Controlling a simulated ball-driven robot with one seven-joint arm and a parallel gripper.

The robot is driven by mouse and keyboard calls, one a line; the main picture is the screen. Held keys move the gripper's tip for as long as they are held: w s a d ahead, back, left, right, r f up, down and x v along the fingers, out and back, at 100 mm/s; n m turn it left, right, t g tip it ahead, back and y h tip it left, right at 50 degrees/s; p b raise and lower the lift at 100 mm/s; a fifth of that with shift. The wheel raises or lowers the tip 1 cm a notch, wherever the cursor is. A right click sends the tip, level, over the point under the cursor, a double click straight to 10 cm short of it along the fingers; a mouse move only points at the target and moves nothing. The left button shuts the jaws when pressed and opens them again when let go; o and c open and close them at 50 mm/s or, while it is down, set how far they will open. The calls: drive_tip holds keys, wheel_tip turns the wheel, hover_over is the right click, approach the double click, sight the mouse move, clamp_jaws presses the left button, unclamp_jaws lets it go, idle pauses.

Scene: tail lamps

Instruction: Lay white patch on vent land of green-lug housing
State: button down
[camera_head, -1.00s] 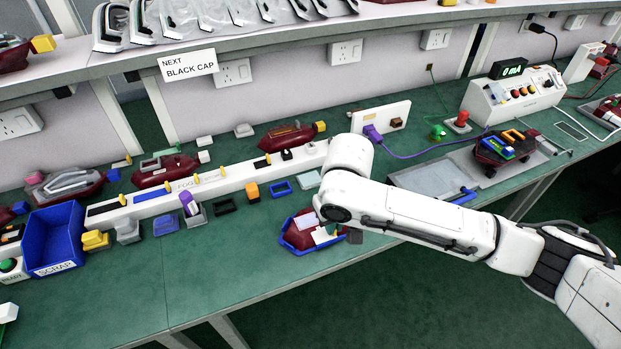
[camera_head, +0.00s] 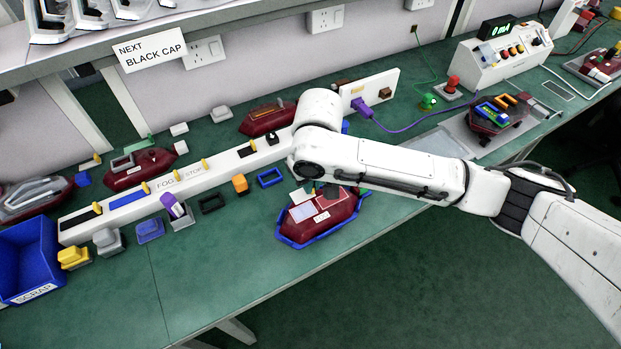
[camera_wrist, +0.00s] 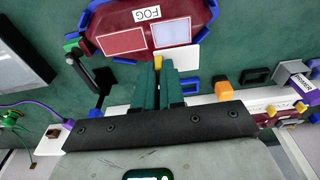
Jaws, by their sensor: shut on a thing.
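The dark-red housing (camera_head: 321,225) sits in a blue cradle (camera_head: 300,245) at the bench's front edge. Its FOG label shows in the wrist view (camera_wrist: 147,13), as does a green lug (camera_wrist: 71,42) at its left end. Its top has a white-outlined red panel (camera_wrist: 121,42) and a pale lavender panel (camera_wrist: 174,31). My gripper (camera_wrist: 166,62) is shut at the housing's edge, with a small yellow piece (camera_wrist: 158,66) at its fingertips. A white patch (camera_wrist: 184,60) shows beside the fingertips, apparently held by that yellow piece. Whether it touches the housing is unclear.
A white rail (camera_head: 190,180) with yellow pegs runs behind the housing. A blue frame (camera_head: 270,177), an orange block (camera_head: 240,184) and a dark frame (camera_head: 211,203) lie left of my arm. The blue SCRAP bin (camera_head: 28,258) stands far left. The front bench is clear there.

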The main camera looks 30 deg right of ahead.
drive_tip(key=shift+s+f+b, duration=0.1)
drive_tip(key=shift+f+b, duration=1.45)
drive_tip(key=shift+f, duration=1.2)
drive_tip(key=shift+p, duration=0.7)
drive_tip(key=shift+f, duration=0.2)
drive_tip(key=shift+f+b, duration=0.4)
drive_tip(key=shift+f, duration=0.15)
drive_tip(key=c, duration=1.1)
unclamp_jaws()
drive_tip(key=shift+c, duration=0.2)
wheel_tip(320, 180, up, 11)
drive_tip(key=s, duration=0.1)
drive_tip(key=shift+s+f, duration=0.15)
